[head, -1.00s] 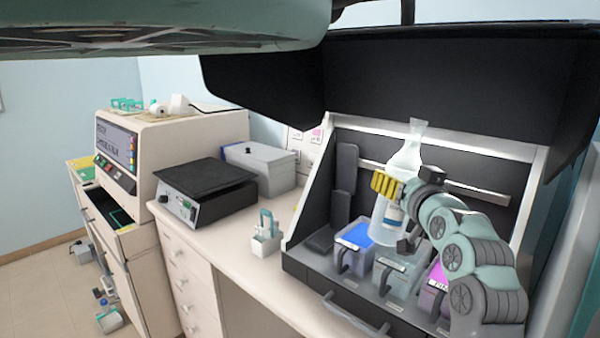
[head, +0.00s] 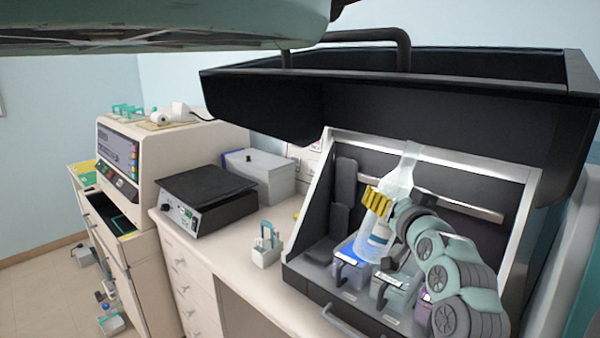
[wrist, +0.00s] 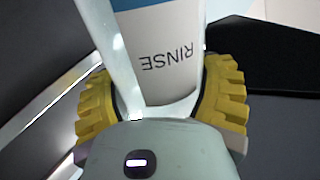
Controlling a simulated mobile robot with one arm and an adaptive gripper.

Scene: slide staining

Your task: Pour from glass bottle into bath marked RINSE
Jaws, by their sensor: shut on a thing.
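My gripper (head: 377,203) is shut on a clear glass bottle (head: 401,172), its yellow fingers on both sides of the bottle. The bottle is nearly upright with a slight tilt, its neck up. In the wrist view the bottle's label (wrist: 172,55) reads RINSE, upside down, between the yellow fingers (wrist: 165,98). Below stand a bath with blue liquid (head: 352,271), a pale grey bath (head: 393,292) beside it, and a bath with pink (head: 424,312) mostly behind my arm. The bottle's base is in front of or above the blue bath; I cannot tell which. The baths' markings are too small to read.
The baths stand in a dark hood with a white frame (head: 312,200) and a raised black cover (head: 450,110). Left of it are a small white rack (head: 266,252), a black-topped hotplate (head: 207,190) and a grey box (head: 258,175). The counter front is clear.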

